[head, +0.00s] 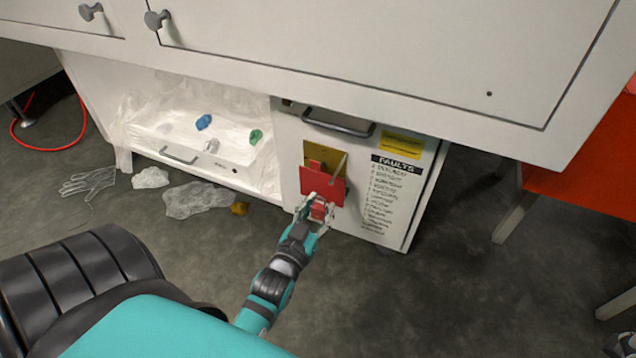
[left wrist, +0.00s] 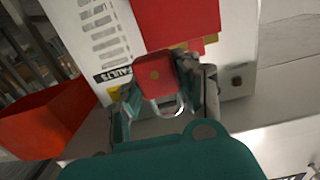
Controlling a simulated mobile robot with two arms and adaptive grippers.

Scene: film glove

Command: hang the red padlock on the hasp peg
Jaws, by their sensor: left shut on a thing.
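My left gripper (head: 316,209) is shut on the red padlock (head: 320,211), just in front of the cabinet's lower front. In the left wrist view, the red padlock (left wrist: 154,74) sits between the two fingers, its silver shackle (left wrist: 170,107) showing towards the camera. A yellow hasp plate (head: 331,157) is on the cabinet front above the gripper, with a thin grey peg (head: 340,166) sticking out. A red panel (head: 323,186) hangs below it. The padlock is below the peg and apart from it. A cropped grey piece at the lower right corner may be my right gripper.
A FAULTS list (head: 384,195) and a yellow label (head: 402,143) are right of the hasp. A dark handle (head: 338,122) juts out above it. An open bay (head: 190,130) with plastic film is left. A glove (head: 88,183) and film lie on the floor. A large cabinet overhangs above.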

